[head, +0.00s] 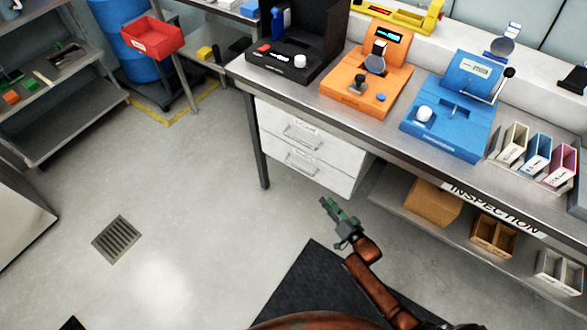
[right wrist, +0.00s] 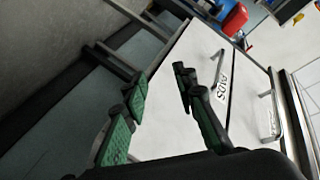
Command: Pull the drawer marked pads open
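A white two-drawer unit hangs under the bench. Both drawers look shut, and each has a bar handle under a label. The lower drawer (head: 290,173) has its handle (head: 302,168) low on the unit; its label is too small to read in the head view. In the right wrist view the drawer label reads PADS (right wrist: 224,88), beside that drawer's handle (right wrist: 218,66). My right gripper (head: 328,203) is in front of and below the unit, apart from the handle. Its green-padded fingers are spread and empty in the right wrist view (right wrist: 160,90). My left gripper is not in view.
The upper drawer (head: 283,126) sits directly above. A metal bench leg (head: 257,150) stands to the left of the unit. A lower shelf (head: 400,205) with a cardboard box (head: 432,203) lies to the right. The floor (head: 190,180) in front is clear.

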